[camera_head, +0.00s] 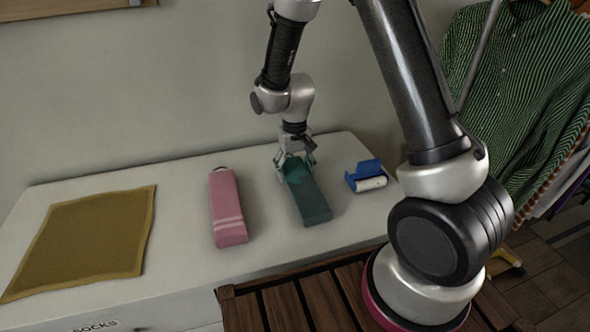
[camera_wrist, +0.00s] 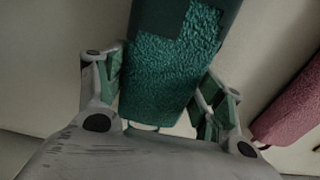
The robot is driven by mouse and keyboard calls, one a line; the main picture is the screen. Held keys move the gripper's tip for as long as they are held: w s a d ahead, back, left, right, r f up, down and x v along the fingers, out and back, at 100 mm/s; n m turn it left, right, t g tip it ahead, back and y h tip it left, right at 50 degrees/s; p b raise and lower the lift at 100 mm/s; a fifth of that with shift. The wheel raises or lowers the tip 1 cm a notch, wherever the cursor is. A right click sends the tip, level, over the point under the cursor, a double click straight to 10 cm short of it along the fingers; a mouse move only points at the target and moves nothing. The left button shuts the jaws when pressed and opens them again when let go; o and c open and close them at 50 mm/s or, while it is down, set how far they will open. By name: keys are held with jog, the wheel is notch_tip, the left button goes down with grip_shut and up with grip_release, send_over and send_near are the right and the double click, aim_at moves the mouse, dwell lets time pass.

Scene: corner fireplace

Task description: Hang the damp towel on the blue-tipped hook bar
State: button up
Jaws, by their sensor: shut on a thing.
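A folded teal-green towel (camera_head: 310,203) with a darker patch lies along the white top, its near end toward the front. My gripper (camera_head: 296,163) points down and is shut on the towel's far end. In the wrist view the green towel (camera_wrist: 165,85) runs between the two fingers of my gripper (camera_wrist: 160,78), and its dark patch shows at the top. A folded pink towel (camera_head: 226,205) with pale stripes lies apart to the left; its edge shows at the right of the wrist view (camera_wrist: 292,108). I see no blue-tipped hook bar.
An olive cloth (camera_head: 85,240) lies flat at the left of the white top (camera_head: 185,265). A blue holder with a white roll (camera_head: 368,178) sits right of the green towel. Striped green clothing (camera_head: 515,90) hangs at the right. A slatted wooden surface (camera_head: 300,305) is in front.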

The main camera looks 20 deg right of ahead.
jog(key=shift+f, duration=0.1)
jog(key=o, duration=1.2)
jog(key=shift+o, duration=0.2)
notch_tip(320, 180, up, 8)
jog(key=shift+s+d, duration=0.1)
jog(key=s+d+r+t, duration=0.1)
jog(key=s+d+r, duration=0.4)
jog(key=r, duration=0.3)
jog(key=s+d+r+t, duration=0.1)
jog(key=s+d+r, duration=0.35)
jog(key=r, duration=0.35)
jog(key=s+d+r+t, duration=0.1)
jog(key=s+d+r, duration=0.1)
jog(key=s, duration=0.5)
jog(key=s+d+r+t, duration=0.1)
jog(key=s+d+r, duration=0.1)
jog(key=s, duration=0.5)
jog(key=shift+d+r, duration=0.4)
jog(key=shift+d, duration=0.2)
